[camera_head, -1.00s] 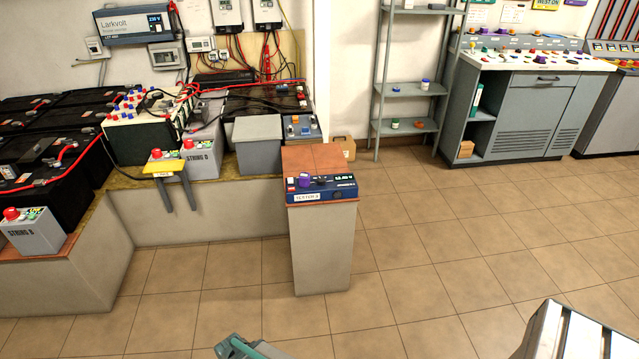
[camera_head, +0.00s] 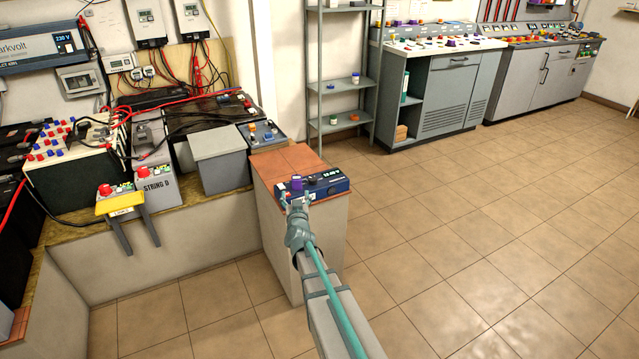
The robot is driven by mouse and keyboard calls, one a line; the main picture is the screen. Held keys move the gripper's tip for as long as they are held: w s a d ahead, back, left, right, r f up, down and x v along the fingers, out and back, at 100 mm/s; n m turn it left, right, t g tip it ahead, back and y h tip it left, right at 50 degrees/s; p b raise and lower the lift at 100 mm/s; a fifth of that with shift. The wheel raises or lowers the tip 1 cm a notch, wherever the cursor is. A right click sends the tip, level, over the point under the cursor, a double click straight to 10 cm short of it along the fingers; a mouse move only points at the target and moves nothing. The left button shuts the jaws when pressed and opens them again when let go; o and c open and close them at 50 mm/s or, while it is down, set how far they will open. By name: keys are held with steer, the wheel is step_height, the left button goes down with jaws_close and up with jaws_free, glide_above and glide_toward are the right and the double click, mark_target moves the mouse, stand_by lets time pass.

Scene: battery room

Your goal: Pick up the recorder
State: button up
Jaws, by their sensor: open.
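No item in view carries a readable recorder label, so I cannot tell for certain which one it is. A blue box-shaped instrument (camera_head: 335,184) with a small lit display sits on the tiled top of a pedestal (camera_head: 268,165). A purple knob-like piece (camera_head: 297,184) and a dark round piece show on its top. My gripper (camera_head: 295,202) is open at the instrument's front left, at the end of my arm reaching in from below. It hides the instrument's front left part. I cannot tell whether it touches.
A grey box (camera_head: 219,160) and batteries with loose cables stand on the ledge to the left. A yellow-topped piece (camera_head: 120,202) hangs at the ledge's edge. A shelf rack (camera_head: 345,65) and grey control cabinets (camera_head: 450,95) line the back. The floor to the right is clear.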

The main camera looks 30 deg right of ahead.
mark_target(297, 180)
steer(key=shift+h, duration=0.6)
steer(key=x, duration=0.7)
steer(key=r+x, duration=0.1)
steer(key=x, duration=0.3)
steer(key=shift+s+d+p, duration=0.1)
steer(key=shift+d+p, duration=0.15)
steer(key=shift+p, duration=0.1)
steer(key=shift+c, duration=0.2)
jaws_close()
steer(key=shift+r, duration=0.15)
